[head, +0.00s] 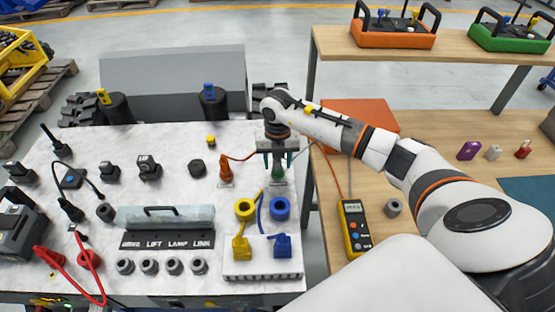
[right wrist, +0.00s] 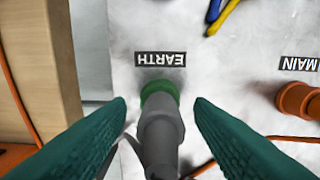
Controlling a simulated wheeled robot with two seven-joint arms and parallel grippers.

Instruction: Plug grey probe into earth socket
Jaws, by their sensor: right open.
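The grey probe (right wrist: 160,133) stands between the fingers of my right gripper (head: 278,158) in the right wrist view. Its far end meets the green earth socket (right wrist: 159,89), beside the upside-down EARTH label (right wrist: 161,59). I cannot tell how deep it sits. My right gripper's two green-padded fingers (right wrist: 160,108) are open, one on each side of the probe, with gaps visible. In the head view the gripper comes from above and hides most of the probe; the green socket (head: 279,174) shows below it. My left gripper is out of view.
An orange plug (head: 226,168) stands left of the gripper, by the MAIN label (right wrist: 300,64). A yellow multimeter (head: 354,228) with leads lies on the wooden table to the right.

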